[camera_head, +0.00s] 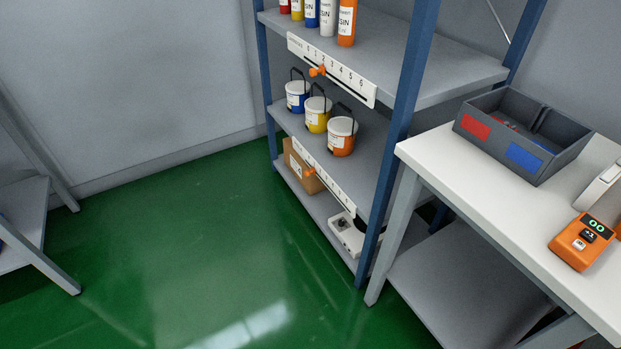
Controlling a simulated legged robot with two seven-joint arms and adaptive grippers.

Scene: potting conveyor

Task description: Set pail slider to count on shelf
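Three white-lidded pails stand in a row on the middle shelf (370,165) of a blue-posted rack: a blue pail (297,103), a yellow pail (317,122) and an orange pail (341,146). Each has a dark raised handle. A white scale strip (334,187) runs along that shelf's front edge. Its orange slider knob (310,171) sits toward the left end; the number it marks is too small to read. A similar numbered strip (360,89) on the shelf above has its own orange knob (317,71), left of its middle. Neither of my grippers is in view.
Several cartridges (346,25) stand on the upper shelf. A cardboard box (300,170) and a white device (346,234) sit on the bottom shelf. At right, a white table (470,185) holds a grey bin (540,165) and an orange counter (583,243). Green floor before the rack is clear.

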